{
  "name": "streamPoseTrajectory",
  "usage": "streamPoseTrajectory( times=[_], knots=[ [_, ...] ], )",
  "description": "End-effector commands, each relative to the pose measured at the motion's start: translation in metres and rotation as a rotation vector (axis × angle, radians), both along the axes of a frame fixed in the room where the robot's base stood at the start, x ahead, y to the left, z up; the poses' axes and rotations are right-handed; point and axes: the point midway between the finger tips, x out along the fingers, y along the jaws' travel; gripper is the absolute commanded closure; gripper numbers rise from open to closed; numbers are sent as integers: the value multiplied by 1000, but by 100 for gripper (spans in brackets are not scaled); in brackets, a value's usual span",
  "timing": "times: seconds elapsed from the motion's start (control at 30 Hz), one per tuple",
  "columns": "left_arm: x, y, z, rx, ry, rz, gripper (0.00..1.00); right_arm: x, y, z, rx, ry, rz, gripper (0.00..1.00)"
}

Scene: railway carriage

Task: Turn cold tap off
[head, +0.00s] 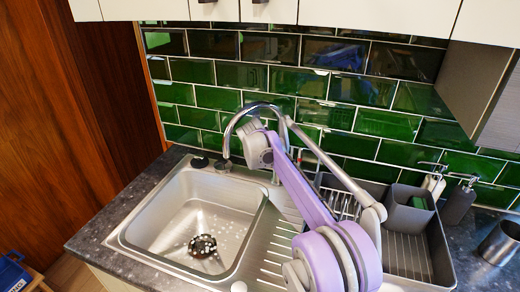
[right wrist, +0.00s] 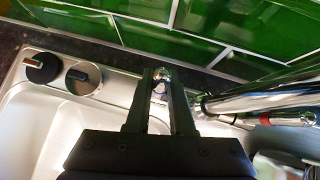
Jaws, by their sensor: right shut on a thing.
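The chrome faucet (head: 236,121) arches over the back edge of the sink. In the right wrist view its thick chrome pipe (right wrist: 250,101) lies to the right of my fingers. My right gripper (right wrist: 160,88) is shut on a small chrome tap handle (right wrist: 160,74), whose rounded end shows between the fingertips; no colour mark shows on it. A second handle with a red band (right wrist: 285,118) sticks out to the right, apart from my fingers. In the head view my purple arm hides the right gripper and most of the handles. I see no clear water stream. My left gripper is not in view.
The steel sink basin (head: 178,187) is empty around its drain (head: 202,246). Two round black-and-chrome knobs (right wrist: 41,66) sit on the rim left of my gripper. Green tiles (head: 285,80) stand close behind. A grey dish rack (head: 441,262) and a soap dispenser (head: 458,203) stand right.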

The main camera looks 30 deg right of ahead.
Motion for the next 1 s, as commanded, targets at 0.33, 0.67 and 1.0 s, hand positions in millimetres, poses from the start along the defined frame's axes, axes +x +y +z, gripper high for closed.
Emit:
streamPoseTrajectory(
  times=[0.33, 0.67, 1.0],
  knots=[
    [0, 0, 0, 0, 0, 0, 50, 0, 0, 0, 0, -1, -1, 50],
    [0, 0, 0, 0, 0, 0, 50, -7, 6, 9, -1, -1, 0, 50],
    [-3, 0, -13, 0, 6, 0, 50, -59, 46, 20, 0, 0, 1, 50]
  ],
)
